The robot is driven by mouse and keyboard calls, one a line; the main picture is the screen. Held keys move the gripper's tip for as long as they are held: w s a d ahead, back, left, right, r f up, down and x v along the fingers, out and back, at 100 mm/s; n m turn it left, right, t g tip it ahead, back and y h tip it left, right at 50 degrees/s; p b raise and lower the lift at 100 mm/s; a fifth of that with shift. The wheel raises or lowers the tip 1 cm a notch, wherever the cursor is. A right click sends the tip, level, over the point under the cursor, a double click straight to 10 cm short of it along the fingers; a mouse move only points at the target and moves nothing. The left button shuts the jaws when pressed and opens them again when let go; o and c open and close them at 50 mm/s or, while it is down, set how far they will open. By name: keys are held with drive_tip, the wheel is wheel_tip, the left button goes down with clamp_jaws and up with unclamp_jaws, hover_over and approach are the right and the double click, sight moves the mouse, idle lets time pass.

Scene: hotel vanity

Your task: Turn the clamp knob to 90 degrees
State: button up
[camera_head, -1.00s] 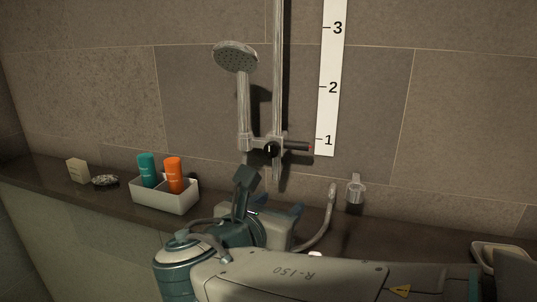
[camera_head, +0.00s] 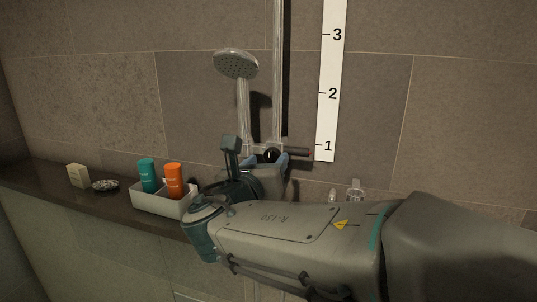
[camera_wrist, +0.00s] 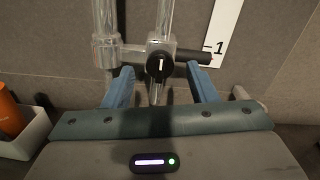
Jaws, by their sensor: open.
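The clamp knob (camera_wrist: 160,64) is a round black knob with a white line that stands about upright. It sits on the clear slider clamp on the vertical rail, and it also shows in the head view (camera_head: 271,155). A dark lever (camera_wrist: 191,57) sticks out to the right of the clamp. My gripper (camera_wrist: 162,78) is open, with one blue finger to the left of and below the knob and the other to the right of and below it. In the head view my gripper (camera_head: 267,160) is just at the knob. I see no contact between the fingers and the knob.
The shower head (camera_head: 236,65) is held left of the rail (camera_head: 278,70). A numbered white scale strip (camera_head: 328,85) is on the wall to the right. A white tray (camera_head: 163,206) with teal and orange bottles stands on the ledge at left. A clear wall fitting (camera_head: 356,187) is at right.

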drive_tip(key=shift+x, duration=0.9)
drive_tip(key=c, duration=1)
